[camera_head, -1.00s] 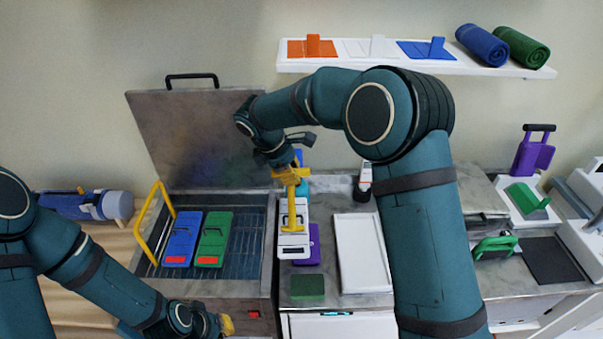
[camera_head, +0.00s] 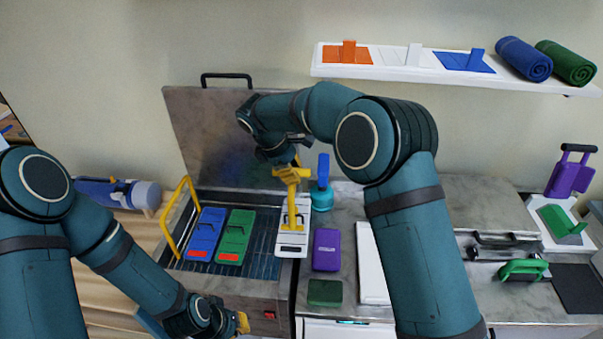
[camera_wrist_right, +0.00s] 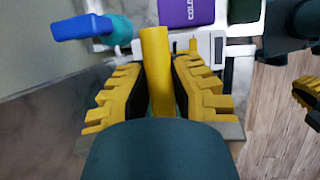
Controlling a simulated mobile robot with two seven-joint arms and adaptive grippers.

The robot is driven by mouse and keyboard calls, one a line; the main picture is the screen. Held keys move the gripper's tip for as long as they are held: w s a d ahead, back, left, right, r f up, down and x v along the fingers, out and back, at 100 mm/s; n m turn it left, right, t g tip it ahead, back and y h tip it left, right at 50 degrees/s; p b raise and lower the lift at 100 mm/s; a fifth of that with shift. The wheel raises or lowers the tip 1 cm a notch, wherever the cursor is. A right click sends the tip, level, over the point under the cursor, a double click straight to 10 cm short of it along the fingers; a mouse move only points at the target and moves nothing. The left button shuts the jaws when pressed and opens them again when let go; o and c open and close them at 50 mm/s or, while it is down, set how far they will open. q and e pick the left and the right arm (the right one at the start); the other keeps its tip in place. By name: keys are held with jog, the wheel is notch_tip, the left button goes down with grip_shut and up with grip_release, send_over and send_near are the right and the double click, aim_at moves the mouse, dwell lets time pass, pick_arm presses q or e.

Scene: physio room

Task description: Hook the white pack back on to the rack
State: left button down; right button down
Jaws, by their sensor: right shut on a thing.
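The white pack (camera_head: 292,240) hangs below my right gripper (camera_head: 291,176) at the right edge of the steel tank. My right gripper is shut on a yellow bar-like piece (camera_head: 292,207) that reaches down to the pack. In the right wrist view this yellow piece (camera_wrist_right: 157,70) stands between the fingers, and part of the white pack (camera_wrist_right: 208,48) shows beyond. The wire rack (camera_head: 264,262) lies in the tank. A blue pack (camera_head: 206,230) and a green pack (camera_head: 235,232) sit on its left part. My left gripper (camera_head: 243,322) is low in front; its jaw opening is unclear.
A yellow loop (camera_head: 178,205) rises at the tank's left side, and the raised lid (camera_head: 215,125) stands behind. Right of the pack are a purple pack (camera_head: 327,250), a dark green block (camera_head: 324,292) and a turquoise, blue-topped item (camera_head: 322,195). The rack's right part is clear.

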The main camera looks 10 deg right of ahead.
jog(key=w+a, duration=0.4)
jog(key=a, duration=0.4)
jog(key=shift+a, duration=0.4)
dwell(0.5)
notch_tip(320, 180, down, 5)
jog(key=shift+f+b, duration=0.1)
jog(key=shift+b, duration=0.65)
dwell(1.2)
jog(key=shift+p, duration=0.45)
jog(key=shift+p, duration=0.35)
dwell(0.9)
